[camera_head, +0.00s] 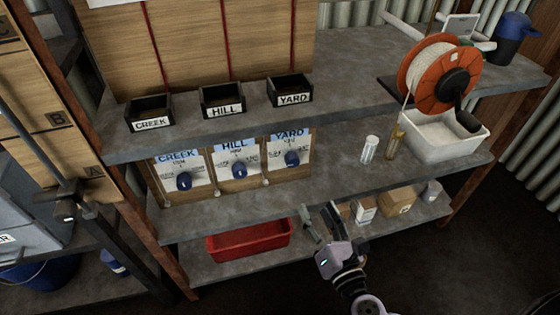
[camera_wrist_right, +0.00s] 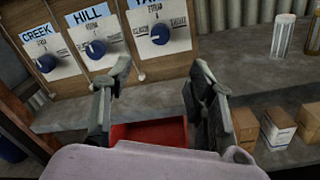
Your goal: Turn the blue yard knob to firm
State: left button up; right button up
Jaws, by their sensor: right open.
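The blue yard knob (camera_head: 292,159) sits on the rightmost white card of a wooden panel, under the blue YARD label (camera_head: 289,135). It also shows in the right wrist view (camera_wrist_right: 160,34), above the gap between my fingers. The small print around it is too small to read surely. My right gripper (camera_head: 320,221) is open and empty, in front of the shelf's front edge, below and to the right of the yard knob and apart from it. Its two fingers show in the right wrist view (camera_wrist_right: 160,105). My left gripper is not in view.
The blue creek knob (camera_head: 184,181) and hill knob (camera_head: 239,170) are to the left on the same panel. A red bin (camera_head: 249,242) and several boxes (camera_head: 397,203) stand on the lower shelf. A clear jar (camera_head: 369,149) and white tub (camera_head: 446,139) stand right of the panel.

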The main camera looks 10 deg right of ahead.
aim_at(294, 164)
jog(key=w, duration=1.1)
jog(key=w+a, duration=0.1)
jog(key=w, duration=0.5)
jog(key=shift+p, duration=0.35)
jog(key=shift+c, duration=0.2)
jog(key=c, duration=1.1)
